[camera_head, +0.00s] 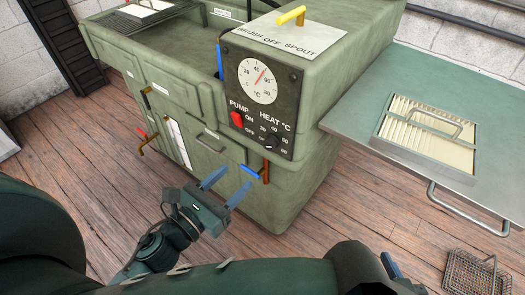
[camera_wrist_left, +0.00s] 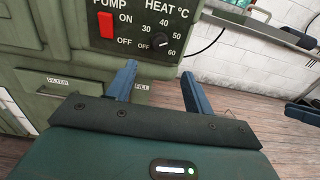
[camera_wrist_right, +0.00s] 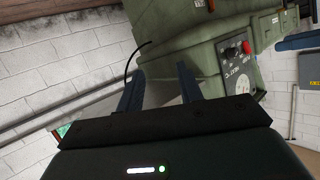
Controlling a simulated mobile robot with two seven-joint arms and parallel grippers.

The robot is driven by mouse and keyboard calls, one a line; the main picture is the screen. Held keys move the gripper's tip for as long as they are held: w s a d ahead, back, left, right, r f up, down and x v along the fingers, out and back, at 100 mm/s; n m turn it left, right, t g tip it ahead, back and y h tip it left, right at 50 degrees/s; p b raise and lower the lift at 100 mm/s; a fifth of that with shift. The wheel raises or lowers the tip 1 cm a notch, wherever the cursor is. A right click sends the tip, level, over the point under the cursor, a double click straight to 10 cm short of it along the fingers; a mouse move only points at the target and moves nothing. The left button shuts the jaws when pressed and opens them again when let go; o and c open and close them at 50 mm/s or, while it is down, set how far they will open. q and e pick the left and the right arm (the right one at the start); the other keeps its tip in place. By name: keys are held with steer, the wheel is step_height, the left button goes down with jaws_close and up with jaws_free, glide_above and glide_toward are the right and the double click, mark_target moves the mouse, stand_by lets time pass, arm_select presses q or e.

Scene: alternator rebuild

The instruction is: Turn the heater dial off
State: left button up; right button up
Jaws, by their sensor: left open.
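The heater dial is a small black knob (camera_head: 270,141) under the HEAT °C label on the machine's dark panel. It shows in the left wrist view (camera_wrist_left: 158,40), ringed by OFF and temperature marks. A pale mark shows on it, but I cannot tell its exact setting. My left gripper (camera_head: 235,178) is open and empty, below and left of the dial, apart from the panel. In the left wrist view its fingers (camera_wrist_left: 159,72) stand below the dial. My right gripper (camera_wrist_right: 160,80) is open and empty; only a bit of it shows in the head view.
A red pump switch (camera_head: 236,119) sits left of the dial, and a round gauge (camera_head: 257,81) above. A green side table (camera_head: 360,120) with a slatted tray stands at right. A wire basket (camera_head: 475,272) is lower right.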

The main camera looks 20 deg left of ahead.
mark_target(267, 147)
arm_select(q)
steer(key=p+x, duration=0.1)
steer(key=x, duration=0.9)
steer(key=shift+w+d+p, duration=0.1)
steer(key=shift+w+p, duration=0.15)
steer(key=shift+p, duration=0.05)
steer(key=shift+w+d, duration=0.2)
steer(key=shift+w, duration=0.25)
arm_select(e)
steer(key=shift+w+a+f+g, duration=0.15)
steer(key=shift+a+f+g, duration=0.1)
steer(key=shift+a+g, duration=0.15)
arm_select(q)
steer(key=shift+c, duration=0.5)
steer(key=c, duration=0.9)
steer(key=shift+o, duration=0.2)
arm_select(e)
steer(key=shift+w+r, duration=0.15)
steer(key=shift+w, duration=0.05)
